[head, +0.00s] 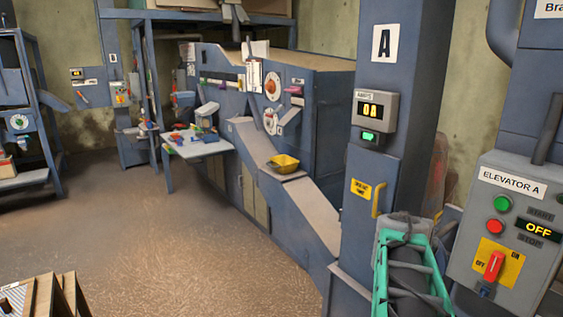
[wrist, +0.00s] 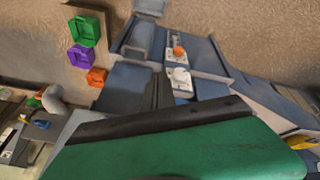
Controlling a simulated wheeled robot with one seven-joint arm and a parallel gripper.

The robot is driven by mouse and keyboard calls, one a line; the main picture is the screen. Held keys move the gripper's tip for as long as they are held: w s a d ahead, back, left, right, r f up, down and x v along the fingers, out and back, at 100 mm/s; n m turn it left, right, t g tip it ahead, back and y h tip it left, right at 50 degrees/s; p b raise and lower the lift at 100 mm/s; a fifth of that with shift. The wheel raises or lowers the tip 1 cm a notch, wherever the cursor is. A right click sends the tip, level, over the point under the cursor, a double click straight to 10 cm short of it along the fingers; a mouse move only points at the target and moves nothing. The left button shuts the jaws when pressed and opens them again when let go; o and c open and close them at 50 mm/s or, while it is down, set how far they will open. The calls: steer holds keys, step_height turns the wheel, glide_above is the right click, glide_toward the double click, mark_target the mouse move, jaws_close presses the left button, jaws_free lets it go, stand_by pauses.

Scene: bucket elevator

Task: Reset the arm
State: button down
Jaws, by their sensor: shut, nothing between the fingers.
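Part of my arm (head: 408,265), a teal frame around dark grey links, shows at the bottom right of the head view. It stands in front of the blue column marked A, beside the Elevator A panel. In the wrist view, a broad green surface with a dark bolted edge, apparently part of my gripper (wrist: 180,135), fills the lower foreground. It is shut and I see nothing held in it.
The Elevator A panel (head: 512,235) reads OFF. The blue column (head: 385,150) stands close behind my arm. Wooden slats (head: 45,295) lie front left. The middle floor is clear.

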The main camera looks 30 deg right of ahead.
steer(key=w+a+f+n+t+y, duration=0.1)
steer(key=w+a+f+n+y, duration=0.15)
steer(key=a, duration=0.85)
steer(key=w+a+f+n+y, duration=0.1)
steer(key=a+f+n, duration=0.3)
steer(key=a, duration=0.8)
steer(key=w+a+r+n+t, duration=0.1)
steer(key=a+n, duration=0.3)
steer(key=a, duration=0.8)
steer(key=shift+w+r+n+t+y, duration=0.2)
steer(key=shift+r+n+t+y, duration=0.15)
steer(key=shift+r, duration=0.35)
